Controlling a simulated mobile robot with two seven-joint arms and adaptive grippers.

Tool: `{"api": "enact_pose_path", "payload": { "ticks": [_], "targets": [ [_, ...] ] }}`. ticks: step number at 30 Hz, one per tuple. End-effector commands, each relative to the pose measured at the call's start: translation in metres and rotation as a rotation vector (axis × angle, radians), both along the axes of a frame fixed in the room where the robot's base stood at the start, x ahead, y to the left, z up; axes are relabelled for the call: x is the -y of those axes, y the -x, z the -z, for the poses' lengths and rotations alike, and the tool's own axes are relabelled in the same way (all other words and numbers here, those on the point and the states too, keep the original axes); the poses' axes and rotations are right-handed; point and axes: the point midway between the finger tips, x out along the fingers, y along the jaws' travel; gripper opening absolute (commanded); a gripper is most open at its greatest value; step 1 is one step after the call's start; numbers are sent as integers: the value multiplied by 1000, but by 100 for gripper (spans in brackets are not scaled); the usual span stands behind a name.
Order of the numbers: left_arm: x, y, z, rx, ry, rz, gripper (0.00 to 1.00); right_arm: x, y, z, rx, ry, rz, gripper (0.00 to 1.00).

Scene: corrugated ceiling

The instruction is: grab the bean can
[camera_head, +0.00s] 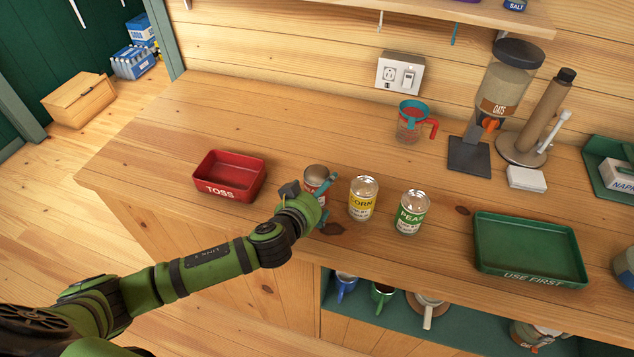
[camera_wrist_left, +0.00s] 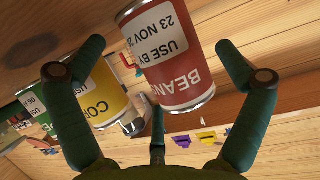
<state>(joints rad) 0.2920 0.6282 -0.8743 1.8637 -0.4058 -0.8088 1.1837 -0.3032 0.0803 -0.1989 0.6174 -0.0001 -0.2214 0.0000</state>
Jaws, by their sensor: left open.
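The bean can (camera_head: 314,174) stands on the wooden counter, mostly behind my left gripper (camera_head: 311,192) in the head view. In the left wrist view the bean can (camera_wrist_left: 175,60) is red with a white use-by label and appears upside down. My left gripper (camera_wrist_left: 160,62) is open, with its green fingers spread on either side of the can and a third finger below it. The fingers do not look closed on it. My right gripper is not in view.
A yellow corn can (camera_head: 362,200) and green peas can (camera_head: 411,214) stand just right. A red TOSS tray (camera_head: 228,195) lies left, a green USE FIRST tray (camera_head: 530,275) right. A measuring cup (camera_head: 410,122) and oats dispenser (camera_head: 500,90) stand behind. The counter's far left is clear.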

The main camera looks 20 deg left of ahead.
Motion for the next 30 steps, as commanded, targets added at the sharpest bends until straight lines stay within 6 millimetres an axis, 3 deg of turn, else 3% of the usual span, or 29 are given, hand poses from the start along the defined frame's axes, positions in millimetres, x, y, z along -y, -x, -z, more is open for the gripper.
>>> {"api": "enact_pose_path", "payload": {
  "ticks": [3, 9, 10, 15, 25, 30],
  "targets": [
    [1, -5, 2, 0, 0, 1, 100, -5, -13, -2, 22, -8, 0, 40],
    [1, -5, 3, 0, 1, 1, 100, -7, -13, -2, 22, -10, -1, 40],
    [1, -5, 3, 0, 1, 1, 96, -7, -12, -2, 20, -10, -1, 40],
    [1, -5, 3, 0, 1, 1, 32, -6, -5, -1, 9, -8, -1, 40],
    [1, -5, 0, 2, 2, 1, 32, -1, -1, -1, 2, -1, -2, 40],
    [1, -6, -21, 6, 5, 2, 32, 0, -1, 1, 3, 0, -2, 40]
  ]
}}
